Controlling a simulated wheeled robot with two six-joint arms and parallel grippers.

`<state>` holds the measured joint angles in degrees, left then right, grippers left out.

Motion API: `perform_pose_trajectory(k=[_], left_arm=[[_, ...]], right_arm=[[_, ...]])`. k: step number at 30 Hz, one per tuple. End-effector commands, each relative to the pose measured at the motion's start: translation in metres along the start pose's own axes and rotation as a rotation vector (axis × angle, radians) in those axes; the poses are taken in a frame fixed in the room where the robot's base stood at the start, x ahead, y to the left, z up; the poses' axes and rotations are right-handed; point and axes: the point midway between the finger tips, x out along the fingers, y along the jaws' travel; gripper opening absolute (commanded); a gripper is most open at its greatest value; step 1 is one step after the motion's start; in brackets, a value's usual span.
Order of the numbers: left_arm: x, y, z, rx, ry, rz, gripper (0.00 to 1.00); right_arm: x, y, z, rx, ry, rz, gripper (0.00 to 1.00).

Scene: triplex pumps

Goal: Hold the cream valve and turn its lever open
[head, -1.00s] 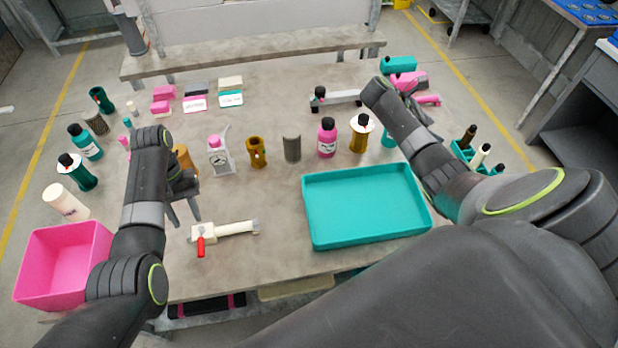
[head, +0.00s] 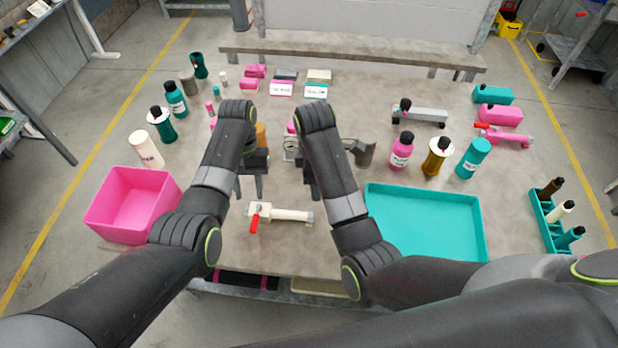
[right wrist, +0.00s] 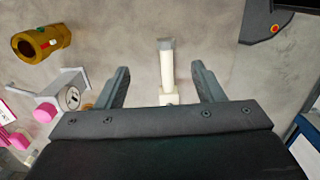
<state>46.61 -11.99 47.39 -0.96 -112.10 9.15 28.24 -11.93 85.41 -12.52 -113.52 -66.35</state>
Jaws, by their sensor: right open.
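The cream valve (head: 285,214) lies on the table near its front edge, its pipe pointing right and ending in a grey tip. Its red lever (head: 255,222) is at the left end and points toward the front. My left gripper (head: 249,192) is open and empty, just behind the lever end. My right gripper (head: 314,186) is behind the pipe end, partly hidden by its own arm. In the right wrist view the right gripper (right wrist: 163,85) is open, with the cream valve (right wrist: 167,72) showing between its fingers, not gripped. The lever is hidden there.
A teal tray (head: 474,240) lies right of the valve, and a pink bin (head: 110,203) stands at the left. Bottles and a gauge device (right wrist: 63,98) stand behind. Table beside the pipe is clear.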

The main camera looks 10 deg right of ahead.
Motion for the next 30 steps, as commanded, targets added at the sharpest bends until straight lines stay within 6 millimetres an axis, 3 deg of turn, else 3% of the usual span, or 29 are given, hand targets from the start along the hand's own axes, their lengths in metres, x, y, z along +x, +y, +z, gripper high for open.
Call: perform_pose_trajectory(k=[3, 8, 30], left_arm=[[0.0, 0.0, 0.0, 0.0, 0.0, 0.0, 0.36], [0.0, 0.0, 0.0, 0.0, 0.0, 0.0, 0.36], [0.0, 0.0, 0.0, 0.0, 0.0, 0.0, 0.36]], right_arm=[[-0.005, -0.007, -0.017, 0.004, 0.04, -0.006, 0.62], [0.005, -0.01, -0.021, 0.007, 0.048, -0.01, 0.62], [0.14, -0.01, -0.025, 0.006, 0.045, -0.009, 0.62]])
